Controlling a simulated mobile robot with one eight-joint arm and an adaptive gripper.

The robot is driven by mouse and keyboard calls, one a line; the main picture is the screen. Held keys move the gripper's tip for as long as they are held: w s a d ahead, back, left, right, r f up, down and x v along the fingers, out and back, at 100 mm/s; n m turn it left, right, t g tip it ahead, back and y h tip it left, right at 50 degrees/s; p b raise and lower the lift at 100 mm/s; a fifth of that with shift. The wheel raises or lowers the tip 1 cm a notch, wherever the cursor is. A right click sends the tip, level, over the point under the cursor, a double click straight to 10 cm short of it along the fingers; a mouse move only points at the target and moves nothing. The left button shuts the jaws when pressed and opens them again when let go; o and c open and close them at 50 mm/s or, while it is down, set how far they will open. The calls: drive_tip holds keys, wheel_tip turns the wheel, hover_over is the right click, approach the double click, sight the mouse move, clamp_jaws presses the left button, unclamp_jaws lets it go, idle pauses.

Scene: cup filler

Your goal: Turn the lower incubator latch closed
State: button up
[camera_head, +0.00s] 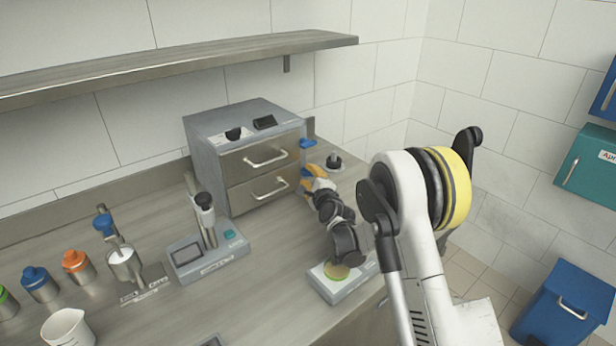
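The incubator (212,160) is a grey box at the back of the counter, with two drawers, one above the other. The upper drawer (240,164) and the lower drawer (246,197) both look flush with the front, each with a silver handle. A blue upper latch (308,143) sticks out at the right edge beside the upper drawer. My gripper (308,179), with orange-yellow parts, is at the right edge beside the lower drawer. It covers the place where a lower latch would show, so I cannot see that latch or its angle. Whether the fingers touch anything is too small to tell.
A grey device with a black-topped post (208,222) stands left of my arm. A pale device (342,282) with a round yellow-green top sits below my arm at the counter edge. A black knob-like item (334,161) stands right of the incubator. Open counter lies in front of the drawers.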

drive_tip(key=v, duration=1.2)
drive_tip(key=shift+d, duration=0.1)
